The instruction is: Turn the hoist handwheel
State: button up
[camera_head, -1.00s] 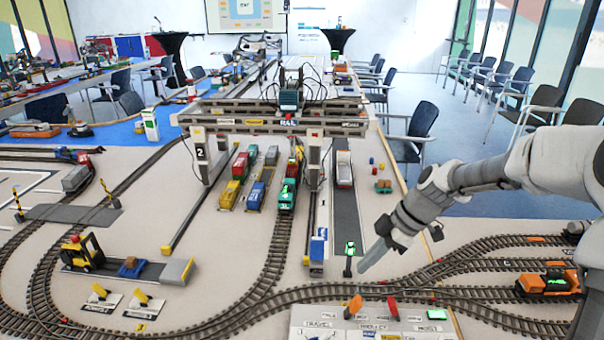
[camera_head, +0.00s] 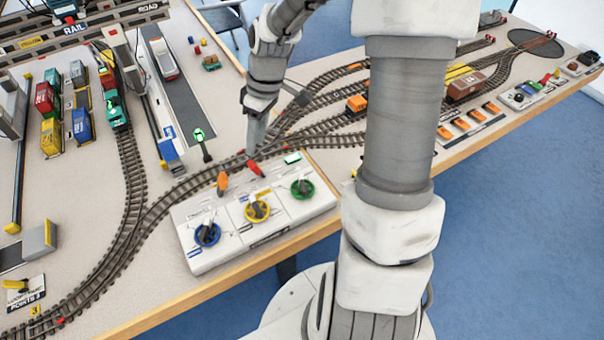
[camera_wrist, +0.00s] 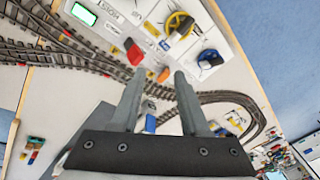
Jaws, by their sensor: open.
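A white control panel (camera_head: 226,243) carries three handwheels: blue (camera_head: 207,234) at left, yellow (camera_head: 257,209) in the middle and green (camera_head: 303,188) at right. Their labels are too small to read now, so I cannot confirm which is the hoist. My gripper (camera_head: 250,151) is open and empty, pointing down behind the panel's back edge near the red lever (camera_head: 255,168). The wrist view shows the two apart fingers (camera_wrist: 157,78), with the yellow wheel (camera_wrist: 180,24) and blue wheel (camera_wrist: 210,58) beyond them. The green wheel is outside the wrist view.
An orange lever (camera_head: 222,183) and a small green screen (camera_head: 292,158) stand along the panel's back. A signal post (camera_head: 203,142) with a green head is behind. Rail tracks (camera_head: 133,195) run around the panel. The table's wooden edge (camera_head: 215,287) lies in front.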

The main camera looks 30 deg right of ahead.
aim_at(303, 184)
jog(key=s+d+r+m+h+p, duration=0.35)
jog(key=s+d+m, duration=0.35)
jog(key=m, duration=0.4)
jog(key=shift+y, duration=0.35)
jog(key=f+b, duration=0.1)
jog(key=f, duration=0.5)
jog(key=f+b, duration=0.1)
jog(key=f, duration=0.4)
jog(key=d+f+b, duration=0.1)
jog(key=f, duration=0.5)
jog(key=shift+w+d+f, duration=0.1)
jog(key=shift+w+f, duration=0.25)
grip_shut()
